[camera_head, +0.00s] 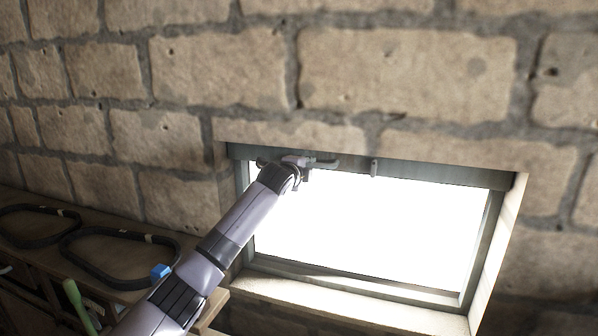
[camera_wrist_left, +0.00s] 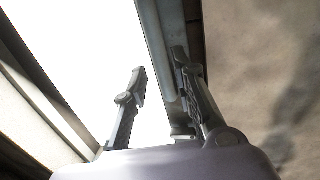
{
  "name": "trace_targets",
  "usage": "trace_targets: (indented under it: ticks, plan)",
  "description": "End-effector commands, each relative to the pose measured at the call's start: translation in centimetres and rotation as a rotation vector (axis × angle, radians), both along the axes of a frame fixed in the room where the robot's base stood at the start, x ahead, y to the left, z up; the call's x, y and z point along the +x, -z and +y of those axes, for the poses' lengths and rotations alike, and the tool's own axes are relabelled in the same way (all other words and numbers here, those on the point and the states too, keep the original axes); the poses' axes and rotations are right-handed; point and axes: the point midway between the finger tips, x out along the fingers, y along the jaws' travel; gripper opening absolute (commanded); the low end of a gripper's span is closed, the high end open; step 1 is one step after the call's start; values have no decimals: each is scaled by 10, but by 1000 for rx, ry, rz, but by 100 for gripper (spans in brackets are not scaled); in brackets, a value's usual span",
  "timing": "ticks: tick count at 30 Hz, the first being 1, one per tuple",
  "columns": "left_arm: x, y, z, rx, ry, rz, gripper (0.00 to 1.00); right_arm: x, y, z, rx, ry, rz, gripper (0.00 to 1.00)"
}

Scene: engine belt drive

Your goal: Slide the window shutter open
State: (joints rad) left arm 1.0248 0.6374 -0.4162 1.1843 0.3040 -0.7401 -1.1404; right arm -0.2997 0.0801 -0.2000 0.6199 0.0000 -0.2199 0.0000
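The window (camera_head: 365,225) is a bright white opening in a stone wall. A grey shutter or top rail (camera_head: 430,177) runs along its upper edge, with a small upright handle-like piece (camera_head: 374,168) near its middle. My left gripper (camera_head: 316,170) is at the upper left of the window, to the left of that piece. In the left wrist view its two fingers (camera_wrist_left: 160,68) stand apart, and a grey bar (camera_wrist_left: 162,45) runs between them, close to the right finger. I cannot tell whether they touch it. The right gripper is not in view.
The window is recessed, with a pale sill (camera_head: 330,300) below and a side reveal (camera_head: 497,250) at right.

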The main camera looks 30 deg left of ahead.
Motion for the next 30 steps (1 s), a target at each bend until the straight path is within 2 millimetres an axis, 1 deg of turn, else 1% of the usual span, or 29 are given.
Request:
trace_targets:
  ticks: [1,6,12,18,30]
  plan:
    - [-8,-1,-2,4,1,0,25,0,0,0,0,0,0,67]
    - [-32,-7,-8,4,1,0,25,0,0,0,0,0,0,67]
    - [-53,-11,-13,2,0,-1,25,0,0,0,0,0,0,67]
    - [-61,-13,-15,1,-1,0,25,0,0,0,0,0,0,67]
    - [-61,-13,-15,1,0,0,25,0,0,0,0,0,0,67]
